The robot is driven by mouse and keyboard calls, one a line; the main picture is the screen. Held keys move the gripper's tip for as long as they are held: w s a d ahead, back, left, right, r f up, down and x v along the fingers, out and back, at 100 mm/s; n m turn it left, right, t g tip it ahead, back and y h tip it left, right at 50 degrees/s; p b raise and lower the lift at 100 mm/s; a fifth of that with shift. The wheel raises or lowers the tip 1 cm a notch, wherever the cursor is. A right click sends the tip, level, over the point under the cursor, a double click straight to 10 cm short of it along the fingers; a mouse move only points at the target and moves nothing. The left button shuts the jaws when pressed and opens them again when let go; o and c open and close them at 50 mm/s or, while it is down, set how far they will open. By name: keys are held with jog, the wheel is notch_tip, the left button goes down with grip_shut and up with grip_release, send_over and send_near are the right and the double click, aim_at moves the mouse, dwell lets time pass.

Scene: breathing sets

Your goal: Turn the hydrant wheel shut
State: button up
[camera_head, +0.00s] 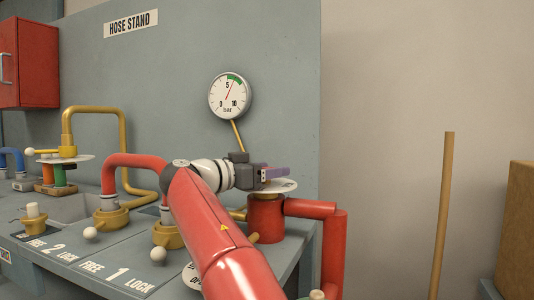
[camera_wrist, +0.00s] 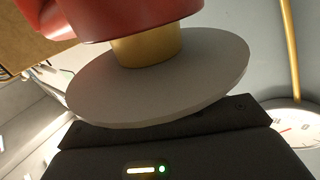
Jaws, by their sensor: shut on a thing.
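The hydrant is a red upright cylinder (camera_head: 265,222) at the right end of the bench. A pale round disc with dark marks, which looks like the hydrant wheel (camera_head: 284,187), sits on top of it. In the wrist view the wheel (camera_wrist: 160,85) shows as a plain grey disc on a brass stem (camera_wrist: 147,46). My gripper (camera_head: 274,173) lies level over the wheel's top, reaching in from the left, and is shut on it. The fingertips and the exact part they hold are hidden by the disc in the wrist view.
A pressure gauge (camera_head: 230,95) is on the panel just behind, its needle near the green band. Red pipe (camera_head: 335,245) runs down right of the hydrant. Capped hose couplings and white-ball levers (camera_head: 158,254) line the bench. A wooden pole (camera_head: 442,215) stands farther right.

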jog(key=shift+m+g+h+p, duration=0.65)
jog(key=shift+g+p, duration=0.25)
jog(key=shift+p, duration=0.25)
jog(key=shift+f, duration=0.1)
jog(key=o, duration=1)
jog(key=p+v, duration=0.1)
jog(key=v, duration=0.6)
jog(key=shift+a, duration=0.4)
jog(key=shift+s, duration=0.15)
